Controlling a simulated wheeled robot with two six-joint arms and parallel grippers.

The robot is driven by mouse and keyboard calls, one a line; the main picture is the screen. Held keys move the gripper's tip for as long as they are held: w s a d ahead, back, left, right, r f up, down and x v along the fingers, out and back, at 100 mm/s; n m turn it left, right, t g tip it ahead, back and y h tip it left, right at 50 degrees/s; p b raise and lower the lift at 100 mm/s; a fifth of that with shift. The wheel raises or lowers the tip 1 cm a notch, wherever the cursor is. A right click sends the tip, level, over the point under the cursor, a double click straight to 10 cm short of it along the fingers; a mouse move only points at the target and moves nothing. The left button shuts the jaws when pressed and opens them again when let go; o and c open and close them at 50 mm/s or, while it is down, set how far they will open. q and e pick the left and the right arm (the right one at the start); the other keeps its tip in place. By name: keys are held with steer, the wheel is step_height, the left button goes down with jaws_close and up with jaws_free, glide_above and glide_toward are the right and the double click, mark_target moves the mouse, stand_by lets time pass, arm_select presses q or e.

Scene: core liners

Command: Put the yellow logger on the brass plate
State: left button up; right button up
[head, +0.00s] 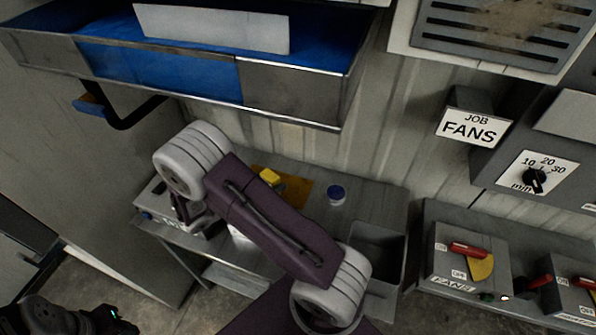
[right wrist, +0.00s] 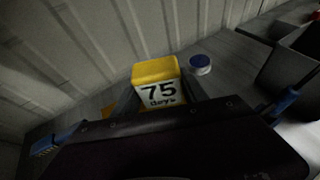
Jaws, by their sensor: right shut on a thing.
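The yellow logger (right wrist: 157,72) is a small yellow block with a white "75 days" label in the right wrist view. My right gripper (right wrist: 160,100) is shut on it, with dark fingers on both sides. In the head view, only the logger's yellow top (head: 270,176) shows past my right arm, which hides the gripper's fingers. The brass plate (head: 297,190) lies on the grey bench beneath the logger, partly hidden by my arm. I cannot tell whether the logger touches it. My left gripper (head: 112,321) is at the lower left, away from the bench; its jaws are unclear.
A blue-lidded jar (head: 337,194) stands on the bench right of the plate. A grey open bin (head: 378,250) is at the bench's right end. A metal tray with a blue lining (head: 215,92) hangs above. Switch boxes (head: 466,262) are at the right. The ribbed wall is close behind.

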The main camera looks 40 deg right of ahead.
steer(key=shift+a+r, duration=0.2)
steer(key=shift+a, duration=0.2)
steer(key=shift+w+d+f, duration=0.65)
steer(key=shift+w+f, duration=0.05)
steer(key=shift+w, duration=0.25)
steer(key=w+d+f, duration=0.2)
steer(key=w+d, duration=0.1)
steer(key=w+d+f, duration=0.3)
steer(key=shift+d+f+p, duration=0.15)
steer(key=shift+d+p, duration=0.1)
steer(key=shift+p, duration=0.15)
steer(key=shift+w, duration=0.15)
step_height(320, 180, down, 4)
steer(key=shift+d+f, duration=0.1)
steer(key=shift+f, duration=0.15)
steer(key=o, duration=1.4)
arm_select(q)
steer(key=shift+a+r, duration=0.3)
steer(key=shift+a, duration=0.25)
arm_select(e)
steer(key=shift+o, duration=0.2)
